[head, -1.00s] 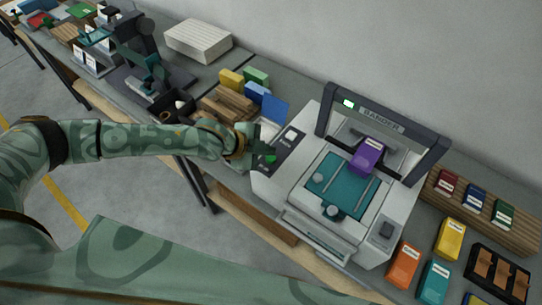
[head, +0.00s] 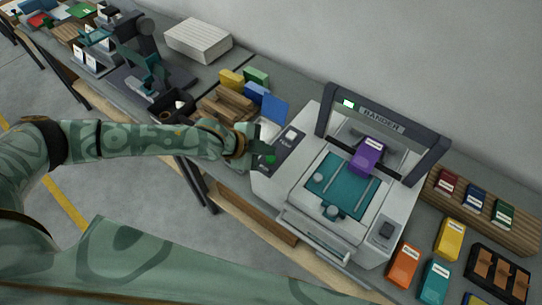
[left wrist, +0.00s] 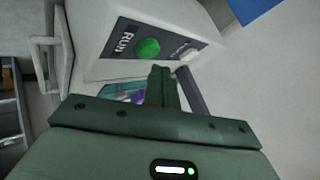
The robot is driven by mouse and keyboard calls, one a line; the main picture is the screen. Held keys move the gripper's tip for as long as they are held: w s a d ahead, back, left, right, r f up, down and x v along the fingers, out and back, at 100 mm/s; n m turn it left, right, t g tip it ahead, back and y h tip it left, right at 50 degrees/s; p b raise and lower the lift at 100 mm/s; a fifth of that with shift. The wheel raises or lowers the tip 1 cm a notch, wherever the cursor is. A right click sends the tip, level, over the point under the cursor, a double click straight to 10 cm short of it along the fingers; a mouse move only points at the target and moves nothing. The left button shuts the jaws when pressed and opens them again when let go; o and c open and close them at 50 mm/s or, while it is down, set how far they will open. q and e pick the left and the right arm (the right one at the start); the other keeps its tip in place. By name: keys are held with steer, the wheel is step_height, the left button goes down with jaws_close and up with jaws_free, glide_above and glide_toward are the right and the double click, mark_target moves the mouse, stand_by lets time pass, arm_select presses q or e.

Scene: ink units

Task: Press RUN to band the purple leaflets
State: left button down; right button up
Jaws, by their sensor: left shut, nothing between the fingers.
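The grey banding machine (head: 408,205), marked BANDER, stands on the bench at centre right in the head view. The purple leaflets (head: 368,156) lie in it under the dark arch, at the back of the teal bed (head: 340,182). The round green RUN button (head: 270,159) is on the dark panel at the machine's left side, and it also shows in the left wrist view (left wrist: 148,48). My left gripper (head: 259,151) is shut and empty, its fingertips close by the button. I cannot tell whether they touch it. My right gripper is not in view.
Orange (head: 403,265), teal (head: 434,283) and yellow (head: 450,240) packs lie right of the machine, by a wooden rack (head: 482,213) and a dark tray (head: 497,275). The wall is behind.

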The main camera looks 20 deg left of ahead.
mark_target(267, 159)
arm_select(q)
steer(key=shift+f, duration=0.1)
steer(key=shift+f, duration=0.3)
steer(key=shift+f, duration=0.55)
stand_by(0.8)
stand_by(0.3)
steer(key=shift+r+p, duration=1)
steer(key=shift+p, duration=0.1)
step_height(267, 159, up, 5)
steer(key=p, duration=0.5)
steer(key=shift+p, duration=0.4)
